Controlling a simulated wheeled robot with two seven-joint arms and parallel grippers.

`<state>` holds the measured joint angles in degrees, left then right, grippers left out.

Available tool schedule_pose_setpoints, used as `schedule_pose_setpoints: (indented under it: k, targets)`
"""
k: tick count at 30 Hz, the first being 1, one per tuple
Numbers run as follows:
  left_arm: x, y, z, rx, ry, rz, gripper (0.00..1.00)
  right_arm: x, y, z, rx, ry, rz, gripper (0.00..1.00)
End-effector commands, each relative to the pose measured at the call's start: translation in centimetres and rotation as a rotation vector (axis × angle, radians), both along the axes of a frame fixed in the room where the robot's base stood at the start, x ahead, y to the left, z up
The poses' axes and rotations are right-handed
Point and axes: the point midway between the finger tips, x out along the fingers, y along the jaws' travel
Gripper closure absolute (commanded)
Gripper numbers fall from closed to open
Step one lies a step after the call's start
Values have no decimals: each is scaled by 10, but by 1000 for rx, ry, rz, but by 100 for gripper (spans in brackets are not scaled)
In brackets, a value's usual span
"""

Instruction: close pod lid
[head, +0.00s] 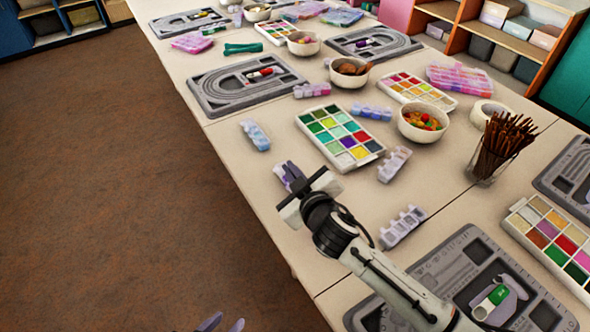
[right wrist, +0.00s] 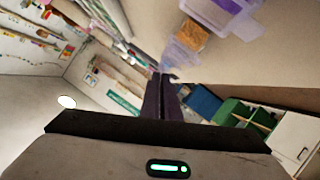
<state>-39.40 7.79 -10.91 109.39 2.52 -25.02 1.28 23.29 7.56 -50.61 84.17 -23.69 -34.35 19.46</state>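Several small translucent lavender-blue pods lie on the table in the head view, among them one left of centre (head: 255,135), one right of centre (head: 394,164) and one nearer me (head: 402,226). Whether their lids are open is too blurred to tell. My right gripper (head: 290,174) is over the table's left edge, its dark fingers together. A lavender patch beside the fingers may be a pod, mostly hidden.
A paint palette (head: 341,136), a bowl of beads (head: 423,122) and a glass of brown sticks (head: 500,145) stand beyond my right gripper. Grey bead boards (head: 246,84) lie along the table. Open floor (head: 110,190) fills the left.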

Motion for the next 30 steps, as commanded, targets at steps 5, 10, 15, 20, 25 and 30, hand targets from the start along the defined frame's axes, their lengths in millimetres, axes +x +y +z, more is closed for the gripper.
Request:
schedule_pose_setpoints:
  k: [5,10,15,20,25,30]
  targets:
    - [0,0,-4,1,1,-1,66,-2,3,-2,-42,-28,0,100]
    - [0,0,-5,1,2,-1,66,-2,3,-2,-59,-41,1,100]
    - [0,-1,-4,1,0,-2,66,-2,3,-2,-60,-42,1,100]
    - [1,-1,-3,0,-1,-2,66,-2,3,-2,-59,-41,1,100]
    - [1,-1,-3,0,-2,-3,66,-2,3,-2,-59,-41,1,78]
    - [1,-1,-3,-1,-3,-3,66,-2,3,-2,-59,-41,1,78]
